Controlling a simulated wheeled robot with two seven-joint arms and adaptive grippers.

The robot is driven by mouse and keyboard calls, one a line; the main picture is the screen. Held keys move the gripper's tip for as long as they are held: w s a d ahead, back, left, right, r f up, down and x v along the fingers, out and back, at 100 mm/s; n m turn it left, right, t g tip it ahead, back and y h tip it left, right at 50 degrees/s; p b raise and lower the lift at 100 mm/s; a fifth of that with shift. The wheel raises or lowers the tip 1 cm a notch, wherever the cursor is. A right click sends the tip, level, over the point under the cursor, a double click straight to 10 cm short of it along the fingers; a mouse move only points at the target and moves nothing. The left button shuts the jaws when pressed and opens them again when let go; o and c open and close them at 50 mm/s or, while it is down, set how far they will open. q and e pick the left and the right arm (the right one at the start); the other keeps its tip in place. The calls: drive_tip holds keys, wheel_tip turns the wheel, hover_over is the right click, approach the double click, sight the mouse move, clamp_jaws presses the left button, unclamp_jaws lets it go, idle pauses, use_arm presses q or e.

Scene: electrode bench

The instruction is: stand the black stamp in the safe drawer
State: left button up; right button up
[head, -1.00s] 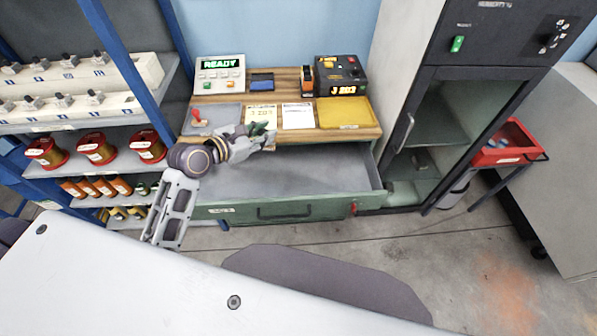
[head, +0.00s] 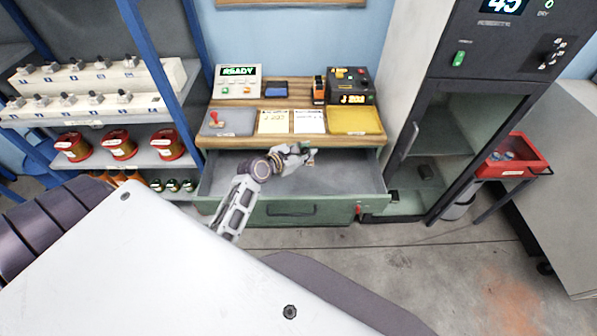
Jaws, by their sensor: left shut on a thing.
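The green drawer (head: 335,211) under the bench stands open, with its grey floor bare where I can see it. My left gripper (head: 311,156) is over the back middle of the open drawer, just in front of the bench edge. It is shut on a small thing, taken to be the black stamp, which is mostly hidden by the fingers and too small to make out. I cannot tell whether it touches the drawer floor. A red-handled stamp (head: 214,118) stands on the grey mat (head: 240,124) at the bench's left. My right gripper is not in view.
The wooden bench top (head: 290,103) holds a READY panel (head: 238,82), a dark blue pad (head: 276,91), paper sheets and a yellow tray (head: 355,121). A glass-doored cabinet (head: 435,150) stands right of the drawer. Shelves with red spools (head: 119,146) stand left.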

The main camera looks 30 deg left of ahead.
use_arm(q)
wheel_tip(320, 180, down, 11)
drive_tip(key=a+n+y, duration=0.1)
drive_tip(key=a, duration=0.1)
drive_tip(key=shift+w+f, duration=0.15)
drive_tip(key=shift+w, duration=0.05)
drive_tip(key=shift+a+b, duration=0.1)
drive_tip(key=shift+b, duration=0.2)
drive_tip(key=b, duration=0.3)
hover_over(299, 168)
drive_tip(key=shift+s+d+f, duration=0.15)
drive_tip(key=shift+f, duration=0.8)
drive_tip(key=shift+s+d+f, duration=0.15)
drive_tip(key=shift+f, duration=0.8)
drive_tip(key=shift+s+d+f, duration=0.15)
drive_tip(key=shift+f, duration=0.8)
drive_tip(key=shift+w+a+f+b, duration=0.4)
drive_tip(key=shift+w+b, duration=0.1)
drive_tip(key=shift+w, duration=0.1)
drive_tip(key=shift+w+a+f+b, duration=0.45)
drive_tip(key=shift+w+f+b, duration=0.15)
drive_tip(key=shift+w+f, duration=0.15)
drive_tip(key=shift+f, duration=0.1)
